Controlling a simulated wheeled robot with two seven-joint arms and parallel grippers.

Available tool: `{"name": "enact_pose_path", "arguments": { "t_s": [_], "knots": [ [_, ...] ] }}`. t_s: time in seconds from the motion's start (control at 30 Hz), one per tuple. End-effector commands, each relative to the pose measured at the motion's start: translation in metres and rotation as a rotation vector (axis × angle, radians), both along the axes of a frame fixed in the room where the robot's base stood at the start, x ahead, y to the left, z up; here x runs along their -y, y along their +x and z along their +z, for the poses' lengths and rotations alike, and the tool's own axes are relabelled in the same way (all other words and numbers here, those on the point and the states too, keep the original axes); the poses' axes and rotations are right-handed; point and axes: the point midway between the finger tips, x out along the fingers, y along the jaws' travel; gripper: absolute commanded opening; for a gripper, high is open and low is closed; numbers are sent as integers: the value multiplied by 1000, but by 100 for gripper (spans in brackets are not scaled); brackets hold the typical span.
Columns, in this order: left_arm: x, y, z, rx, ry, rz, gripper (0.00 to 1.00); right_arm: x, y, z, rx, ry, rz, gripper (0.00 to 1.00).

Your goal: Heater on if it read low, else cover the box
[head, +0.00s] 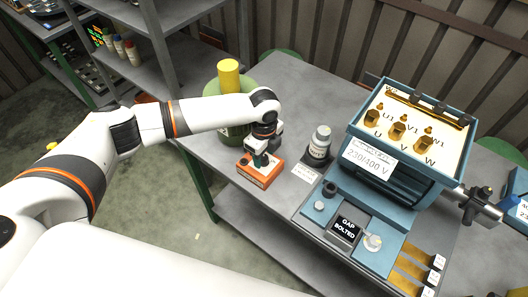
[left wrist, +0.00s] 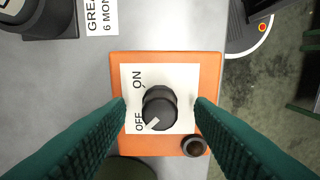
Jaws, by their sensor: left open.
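The heater switch is an orange box (head: 260,170) on the grey table, left of the blue motor box. In the left wrist view the orange box (left wrist: 212,85) carries a white ON/OFF plate and a black knob (left wrist: 160,108). The knob's white mark points down-left, toward OFF. My left gripper (head: 258,157) is above the switch, its green fingers (left wrist: 160,112) open on either side of the knob, with visible gaps. The blue terminal box (head: 398,178) has its top open, showing brass terminals marked U, V, W and a 230/400 V label. I see no legible meter reading.
A green container with a yellow top (head: 229,78) stands behind my left gripper. A grey grease pot (head: 320,142) stands between switch and box. Shelves (head: 165,55) stand at the back left.

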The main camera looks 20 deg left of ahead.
Motion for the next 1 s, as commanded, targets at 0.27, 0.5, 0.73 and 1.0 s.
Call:
{"name": "enact_pose_path", "arguments": {
  "t_s": [0.27, 0.5, 0.73, 1.0],
  "knots": [
    [0, 0, -7, 0, 0, 0, 49, 0, 0, 1, -1, 0, -1, 36],
    [0, 0, -6, 0, 0, 0, 26, 0, 0, 1, -1, 0, -1, 36],
    [0, 0, -6, 0, 0, -1, 4, -1, -1, 1, -1, 1, -1, 36],
    [0, 0, -5, 0, -1, -59, 4, -3, -1, 3, -1, 4, -2, 36]
  ]
}}
